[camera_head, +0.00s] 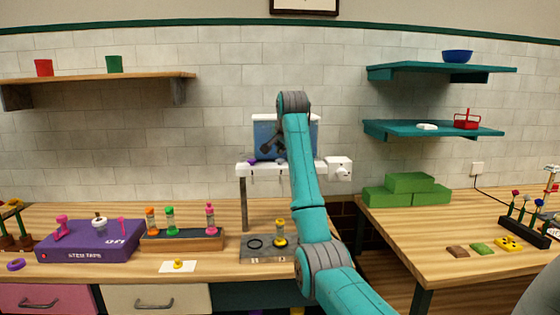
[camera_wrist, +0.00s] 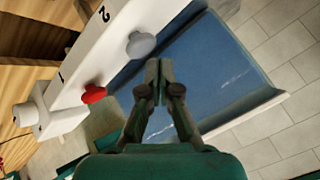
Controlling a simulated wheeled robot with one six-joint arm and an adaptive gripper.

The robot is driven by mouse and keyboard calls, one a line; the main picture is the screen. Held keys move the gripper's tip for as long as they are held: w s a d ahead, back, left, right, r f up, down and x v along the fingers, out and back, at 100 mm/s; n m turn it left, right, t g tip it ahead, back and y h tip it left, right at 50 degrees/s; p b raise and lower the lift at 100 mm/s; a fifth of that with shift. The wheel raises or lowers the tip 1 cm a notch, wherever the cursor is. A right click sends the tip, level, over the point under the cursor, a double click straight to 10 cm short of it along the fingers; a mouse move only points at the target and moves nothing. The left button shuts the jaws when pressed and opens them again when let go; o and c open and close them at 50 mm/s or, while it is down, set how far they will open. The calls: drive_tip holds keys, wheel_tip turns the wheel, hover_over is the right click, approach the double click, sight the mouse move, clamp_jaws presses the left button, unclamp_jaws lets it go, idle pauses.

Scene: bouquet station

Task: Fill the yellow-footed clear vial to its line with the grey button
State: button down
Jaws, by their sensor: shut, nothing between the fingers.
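The yellow-footed vial (camera_head: 280,234) stands upright on the right-hand spot of the grey base plate (camera_head: 256,255), below the dispenser. Its line and fill level are too small to tell. The grey button (camera_wrist: 141,45) sticks out of the white dispenser front, beside the number 2, in the wrist view. The red button (camera_wrist: 94,93) is beside the number 1. My gripper (camera_wrist: 159,75) is shut and empty in front of the blue tank (camera_wrist: 205,75), its tips near the grey button but apart from it. In the head view my arm hides part of the dispenser front.
A wooden rack (camera_head: 184,242) with several colour-footed vials and a purple box (camera_head: 88,241) stand to the left. A white card (camera_head: 178,266) with a yellow item lies in front. A white knob (camera_head: 340,170) projects at the dispenser's right end. The left ring on the plate is empty.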

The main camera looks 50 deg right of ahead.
sight(281, 160)
drive_tip(key=shift+f, duration=0.2)
drive_tip(key=shift+f, duration=0.25)
drive_tip(key=shift+f, duration=0.6)
idle(1.3)
drive_tip(key=shift+r, duration=1.05)
drive_tip(key=shift+r, duration=2.5)
idle(0.7)
